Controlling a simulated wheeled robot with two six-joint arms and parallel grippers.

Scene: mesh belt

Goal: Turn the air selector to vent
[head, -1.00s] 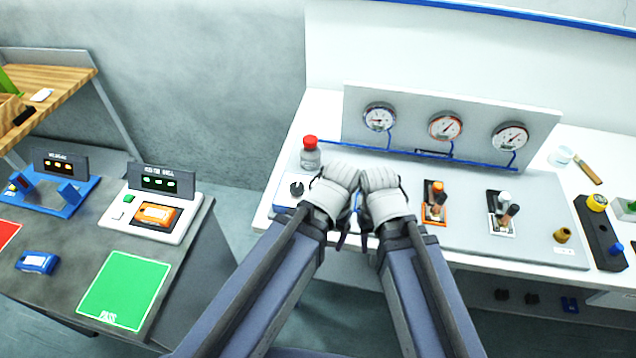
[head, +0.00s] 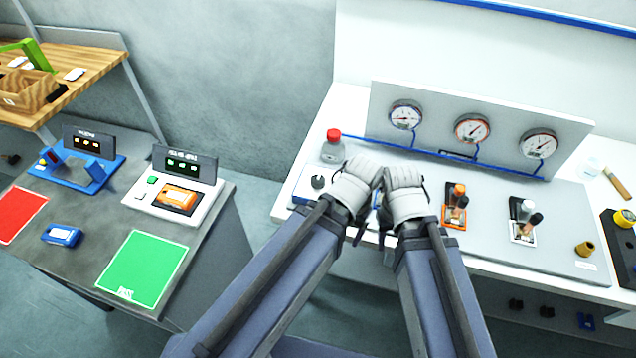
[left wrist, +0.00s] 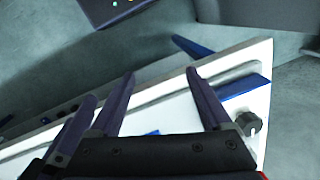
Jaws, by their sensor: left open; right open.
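A round black knob (head: 318,182) on a small white and blue block stands at the left end of the bench panel. I take it for the air selector; its markings are too small to read. It also shows at the right of the left wrist view (left wrist: 248,122). My left gripper (head: 358,185) is just right of the knob, apart from it. Its open fingers (left wrist: 160,75) show empty in the left wrist view. My right gripper (head: 405,195) is beside the left one, in front of the gauges; its fingertips are mostly hidden.
A red-capped bottle (head: 333,147) stands behind the knob. Three gauges (head: 472,130) with blue piping line the back. An orange valve (head: 456,205) and a white valve (head: 525,220) stand to the right. A grey side table (head: 100,215) is at left, with a floor gap between.

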